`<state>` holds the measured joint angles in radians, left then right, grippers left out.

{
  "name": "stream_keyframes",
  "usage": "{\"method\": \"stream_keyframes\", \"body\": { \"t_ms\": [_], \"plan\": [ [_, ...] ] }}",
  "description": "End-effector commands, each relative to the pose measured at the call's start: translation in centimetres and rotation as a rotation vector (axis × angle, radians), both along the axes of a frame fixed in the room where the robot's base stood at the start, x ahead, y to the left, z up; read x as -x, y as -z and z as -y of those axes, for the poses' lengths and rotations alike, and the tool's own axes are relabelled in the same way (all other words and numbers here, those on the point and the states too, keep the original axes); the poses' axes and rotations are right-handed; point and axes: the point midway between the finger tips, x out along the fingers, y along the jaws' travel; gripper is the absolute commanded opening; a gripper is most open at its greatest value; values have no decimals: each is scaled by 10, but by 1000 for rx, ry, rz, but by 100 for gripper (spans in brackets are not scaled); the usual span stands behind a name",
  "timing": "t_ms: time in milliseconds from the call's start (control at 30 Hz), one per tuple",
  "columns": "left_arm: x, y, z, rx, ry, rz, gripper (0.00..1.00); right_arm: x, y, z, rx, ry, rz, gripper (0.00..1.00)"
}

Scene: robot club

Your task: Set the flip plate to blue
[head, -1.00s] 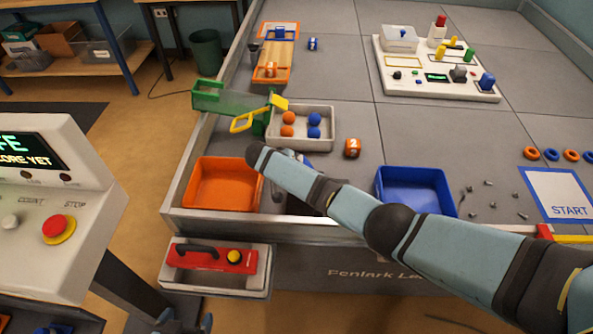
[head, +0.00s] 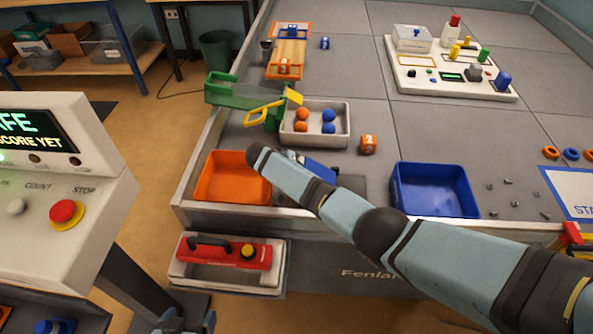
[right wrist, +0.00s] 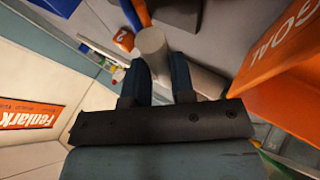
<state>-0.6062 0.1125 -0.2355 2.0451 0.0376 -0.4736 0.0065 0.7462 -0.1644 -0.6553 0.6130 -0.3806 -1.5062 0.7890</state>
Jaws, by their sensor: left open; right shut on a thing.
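The flip plate (head: 320,167) seems to be the piece between the two bins, showing a blue face, partly hidden behind my right arm. My left gripper (head: 187,322) is open and empty at the bottom left, below the table.
An orange bin (head: 212,204) and a blue bin (head: 436,212) flank the spot. Behind are a white tray (head: 288,138) of balls, an orange numbered block (head: 368,144) and a green chute (head: 232,93). A console with a red stop button (head: 64,212) stands at left.

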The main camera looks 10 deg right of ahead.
Motion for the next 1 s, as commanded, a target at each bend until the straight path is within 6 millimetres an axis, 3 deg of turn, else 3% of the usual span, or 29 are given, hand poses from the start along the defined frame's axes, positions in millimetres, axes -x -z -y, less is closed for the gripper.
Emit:
{"method": "stream_keyframes", "body": {
  "t_ms": [33, 267, 300, 400, 833, 1000],
  "plan": [
    [0, 2, 0, 0, 0, 0, 88, 5, 9, -7, -16, -8, -6, 0],
    [0, 3, -3, -6, 2, 3, 88, 6, 11, -9, -19, -8, -10, 0],
    [0, 3, -3, -8, 3, 3, 88, 6, 11, -9, -19, -9, -9, 30],
    [0, 4, -5, -11, 6, 3, 88, 6, 11, -9, -18, -9, -10, 48],
    [-2, 2, -5, -13, 5, 6, 88, 6, 9, -5, -12, -4, -11, 48],
    [0, -2, -3, -8, 2, 5, 88, 8, -4, -14, -12, -5, -9, 48]
  ]
}}
